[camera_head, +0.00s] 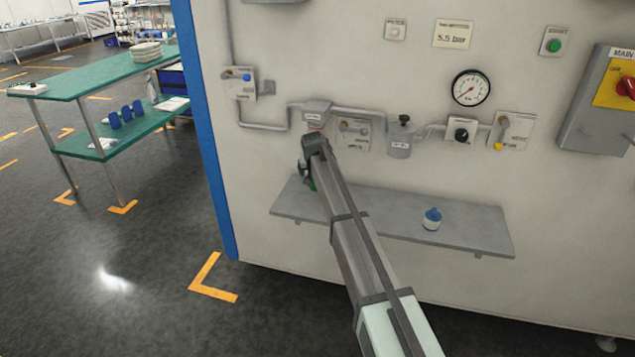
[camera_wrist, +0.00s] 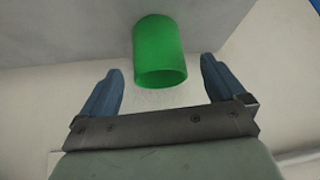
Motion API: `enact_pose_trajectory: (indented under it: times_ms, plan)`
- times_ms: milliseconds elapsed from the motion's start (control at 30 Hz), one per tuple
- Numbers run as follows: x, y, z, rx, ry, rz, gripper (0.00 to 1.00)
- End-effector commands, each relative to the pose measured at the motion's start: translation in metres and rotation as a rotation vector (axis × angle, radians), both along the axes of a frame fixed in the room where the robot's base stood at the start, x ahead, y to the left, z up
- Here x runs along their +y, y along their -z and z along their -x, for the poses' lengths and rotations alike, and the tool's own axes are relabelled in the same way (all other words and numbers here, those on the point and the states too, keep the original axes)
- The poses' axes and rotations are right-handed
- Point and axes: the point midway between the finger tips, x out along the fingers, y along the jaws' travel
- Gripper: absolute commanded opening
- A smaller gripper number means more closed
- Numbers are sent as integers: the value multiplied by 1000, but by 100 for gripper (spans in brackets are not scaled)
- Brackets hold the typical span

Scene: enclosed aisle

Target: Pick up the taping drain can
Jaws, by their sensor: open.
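A plain green can (camera_wrist: 160,52) shows in the wrist view, against a grey surface, with one round end toward the camera. In the head view only a sliver of green (camera_head: 312,184) shows beside my gripper, over the left part of the grey shelf; my arm hides the rest. My gripper (camera_wrist: 162,70) is open, with one blue finger on each side of the can's near end. Gaps show between the can and both fingers. I cannot tell how deep the can is between them.
Pipes, valves and a round gauge (camera_head: 471,88) are on the wall panel above. A green-topped table (camera_head: 100,75) stands at the left, beyond open floor.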

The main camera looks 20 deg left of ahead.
Motion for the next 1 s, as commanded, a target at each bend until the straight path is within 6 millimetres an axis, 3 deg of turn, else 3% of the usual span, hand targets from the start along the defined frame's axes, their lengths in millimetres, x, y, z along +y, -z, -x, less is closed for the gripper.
enact_pose_trajectory:
  times_ms: [500, 767, 1000]
  plan:
    - [4, 43, -27, 2, 0, 0, 97]
    - [4, 45, -28, 0, 0, 0, 97]
    - [4, 44, -28, 0, 0, 0, 74]
